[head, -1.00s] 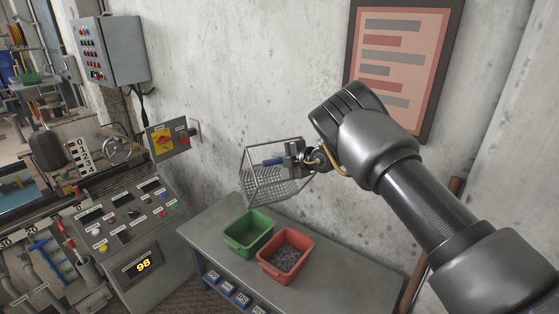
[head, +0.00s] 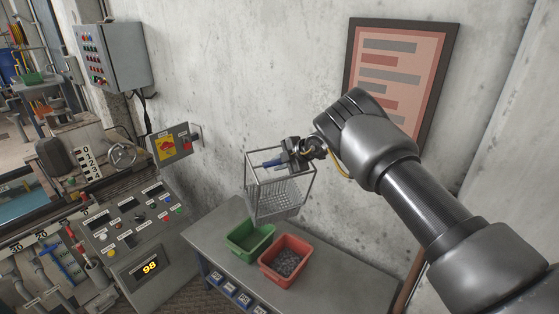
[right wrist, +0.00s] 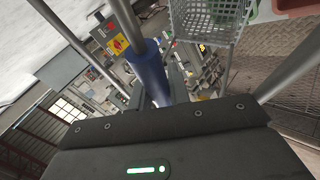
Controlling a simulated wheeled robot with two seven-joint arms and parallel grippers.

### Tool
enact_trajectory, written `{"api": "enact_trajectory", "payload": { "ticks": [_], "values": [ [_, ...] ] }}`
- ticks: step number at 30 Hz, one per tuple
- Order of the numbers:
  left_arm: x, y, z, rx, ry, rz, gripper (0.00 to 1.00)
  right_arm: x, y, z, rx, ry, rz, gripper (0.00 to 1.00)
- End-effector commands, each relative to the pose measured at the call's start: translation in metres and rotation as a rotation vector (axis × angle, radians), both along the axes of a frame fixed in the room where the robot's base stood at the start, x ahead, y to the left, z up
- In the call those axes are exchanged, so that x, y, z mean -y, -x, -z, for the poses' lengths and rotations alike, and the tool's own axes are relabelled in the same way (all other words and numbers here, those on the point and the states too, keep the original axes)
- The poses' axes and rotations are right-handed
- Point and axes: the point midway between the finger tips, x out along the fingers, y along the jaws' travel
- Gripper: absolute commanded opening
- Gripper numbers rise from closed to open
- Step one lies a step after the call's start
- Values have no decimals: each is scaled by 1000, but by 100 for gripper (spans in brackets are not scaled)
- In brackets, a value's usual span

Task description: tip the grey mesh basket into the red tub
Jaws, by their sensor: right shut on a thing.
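The grey mesh basket (head: 279,199) hangs upright above the back of the bench, behind and above the tubs. My right gripper (head: 284,161) is shut on its blue handle (head: 269,164) at the top. The right wrist view shows the blue handle (right wrist: 147,68) between the fingers and the mesh (right wrist: 212,22) beyond; I see no lumps in the part that shows. The red tub (head: 276,276) stands on the bench in front of the basket with dark grey lumps in it. My left gripper is not in view.
A green tub (head: 242,249) stands just left of the red tub; its visible inside looks empty. The grey bench (head: 345,284) is clear to the right. A control console (head: 150,262) stands left of the bench, and a concrete wall (head: 260,70) is close behind the basket.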

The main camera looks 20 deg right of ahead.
Motion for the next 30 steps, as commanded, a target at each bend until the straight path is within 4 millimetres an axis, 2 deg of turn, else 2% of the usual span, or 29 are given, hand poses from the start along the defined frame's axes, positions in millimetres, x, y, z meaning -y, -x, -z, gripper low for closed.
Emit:
{"api": "enact_trajectory", "payload": {
  "ticks": [1,3,11,24,30],
  "values": [
    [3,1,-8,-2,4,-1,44,0,-1,-8,-16,1,-1,0],
    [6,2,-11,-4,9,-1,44,0,-2,-10,-39,3,-1,0],
    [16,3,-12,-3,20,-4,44,0,-1,-9,-64,4,1,0],
    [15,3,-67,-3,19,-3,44,-1,-2,-56,-232,13,-5,0],
    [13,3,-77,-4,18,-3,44,0,-1,-64,-279,19,-2,0]
  ]
}}
